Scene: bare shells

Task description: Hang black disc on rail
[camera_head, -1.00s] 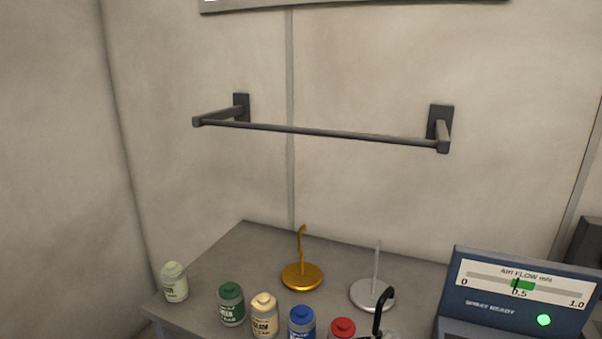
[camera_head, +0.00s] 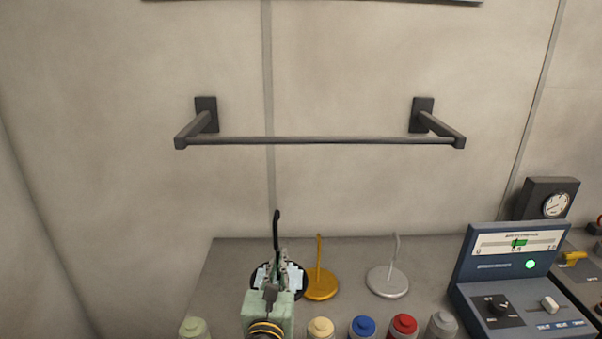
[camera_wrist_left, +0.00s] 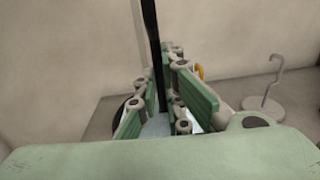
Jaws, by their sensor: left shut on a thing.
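The black disc (camera_head: 258,289) has an upright black stem with a hooked top. My left gripper (camera_head: 279,272) is shut on the stem and covers the middle of the disc in the head view. In the left wrist view the black stem (camera_wrist_left: 152,45) rises between the green fingers (camera_wrist_left: 165,100), and the disc is mostly hidden below them. The dark rail (camera_head: 320,140) runs across the wall on two brackets, above the hook and apart from it. My right gripper is not in view.
A gold disc with a hook (camera_head: 322,285) stands just right of the black one. A silver disc (camera_head: 387,282) stands farther right. Several capped bottles (camera_head: 362,327) line the front. A blue console (camera_head: 520,275) is at the right. The wall below the rail is clear.

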